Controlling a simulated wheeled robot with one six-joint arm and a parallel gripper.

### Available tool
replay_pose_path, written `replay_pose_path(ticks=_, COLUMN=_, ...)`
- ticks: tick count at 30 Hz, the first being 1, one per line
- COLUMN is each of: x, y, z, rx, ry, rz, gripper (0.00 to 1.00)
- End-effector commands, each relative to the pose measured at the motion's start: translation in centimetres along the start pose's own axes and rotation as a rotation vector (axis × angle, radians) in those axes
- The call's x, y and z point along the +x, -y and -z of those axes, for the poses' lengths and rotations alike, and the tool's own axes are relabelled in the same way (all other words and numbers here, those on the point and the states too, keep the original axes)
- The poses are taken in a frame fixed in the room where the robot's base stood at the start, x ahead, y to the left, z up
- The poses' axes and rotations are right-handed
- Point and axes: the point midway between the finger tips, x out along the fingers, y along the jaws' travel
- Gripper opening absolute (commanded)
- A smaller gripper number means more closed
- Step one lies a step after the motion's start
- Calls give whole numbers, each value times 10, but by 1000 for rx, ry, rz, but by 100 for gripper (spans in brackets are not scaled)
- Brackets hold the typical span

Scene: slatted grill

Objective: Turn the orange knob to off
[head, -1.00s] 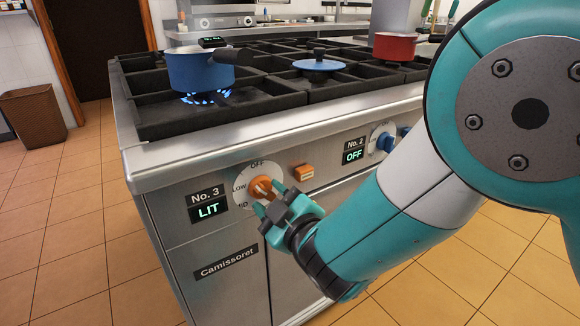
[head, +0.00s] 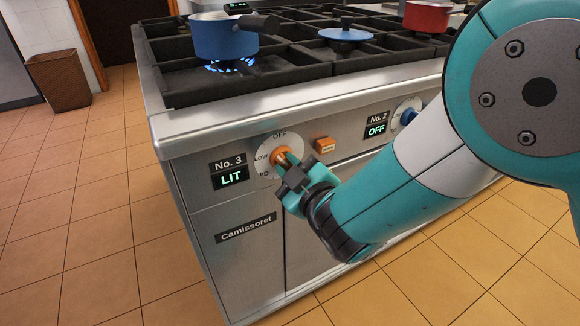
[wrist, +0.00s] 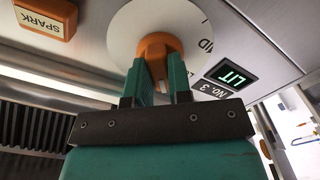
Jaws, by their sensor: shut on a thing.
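The orange knob (head: 281,155) sits on a white dial marked OFF, LOW and MID on the stove's front panel. My gripper (head: 287,163) is at the knob, its teal fingers closed on the knob's two sides. In the wrist view the knob (wrist: 157,52) shows between the fingertips (wrist: 158,78). The No. 3 display (head: 231,177) beside the dial reads LIT, and it also shows in the wrist view (wrist: 232,77). A blue flame (head: 232,66) burns under the blue pot (head: 224,38). The knob's exact pointing is partly hidden by my fingers.
An orange SPARK button (head: 325,145) is right of the dial. Further right are the No. 2 display (head: 377,130), reading OFF, and a blue knob (head: 408,116). A blue lid (head: 343,35) and a red pot (head: 427,17) are on the stove top. Floor is clear in front.

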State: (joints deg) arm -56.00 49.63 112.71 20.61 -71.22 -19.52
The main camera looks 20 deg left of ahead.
Motion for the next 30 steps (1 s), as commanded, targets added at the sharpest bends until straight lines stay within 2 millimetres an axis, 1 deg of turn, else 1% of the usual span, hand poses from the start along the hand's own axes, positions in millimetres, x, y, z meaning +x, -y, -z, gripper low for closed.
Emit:
replay_pose_path(ticks=8, x=0, y=2, z=-3, rx=129, ry=-2, rz=-1, gripper=0)
replay_pose_path(ticks=21, x=0, y=3, z=-3, rx=474, ry=-3, rz=0, gripper=0)
replay_pose_path(ticks=30, x=0, y=2, z=-1, rx=638, ry=-2, rz=1, gripper=0)
